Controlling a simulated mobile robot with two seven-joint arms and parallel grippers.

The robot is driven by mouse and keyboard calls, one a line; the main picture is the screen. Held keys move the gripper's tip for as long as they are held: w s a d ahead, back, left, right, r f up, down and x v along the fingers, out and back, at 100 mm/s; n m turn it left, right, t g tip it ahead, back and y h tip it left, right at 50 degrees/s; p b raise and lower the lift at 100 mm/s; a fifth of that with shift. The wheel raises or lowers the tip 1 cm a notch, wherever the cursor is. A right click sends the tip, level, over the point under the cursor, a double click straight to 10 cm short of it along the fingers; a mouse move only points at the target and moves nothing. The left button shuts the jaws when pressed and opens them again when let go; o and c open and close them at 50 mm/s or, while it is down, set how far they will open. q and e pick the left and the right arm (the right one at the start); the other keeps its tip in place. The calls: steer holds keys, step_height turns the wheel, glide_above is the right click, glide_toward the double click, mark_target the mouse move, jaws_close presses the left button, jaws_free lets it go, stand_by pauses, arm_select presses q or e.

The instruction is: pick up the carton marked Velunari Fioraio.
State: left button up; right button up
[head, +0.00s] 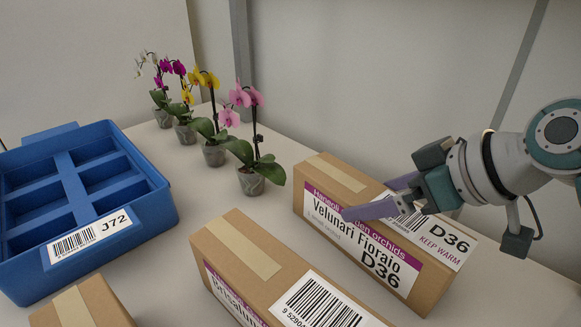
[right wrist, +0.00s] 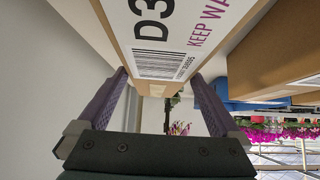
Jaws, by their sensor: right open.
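The Velunari Fioraio carton (head: 325,175) is a brown box with a purple-banded white label, D36 and KEEP WARM on it. It stands upright on the white table, right of centre in the head view. My right gripper (head: 366,198) is open at this carton, one finger in front of its labelled side and the other at its far side. In the right wrist view the carton (right wrist: 165,40) lies between the open fingers (right wrist: 160,76); whether either finger touches it I cannot tell. My left gripper is not in view.
Another labelled carton (head: 235,250) stands in front, and part of a third (head: 85,305) shows at the bottom left. A blue compartment crate (head: 150,212) marked J72 is at left. Several potted orchids (head: 251,180) stand behind. A wall is close behind the table.

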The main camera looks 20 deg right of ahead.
steer(key=shift+x, duration=0.85)
jaws_close()
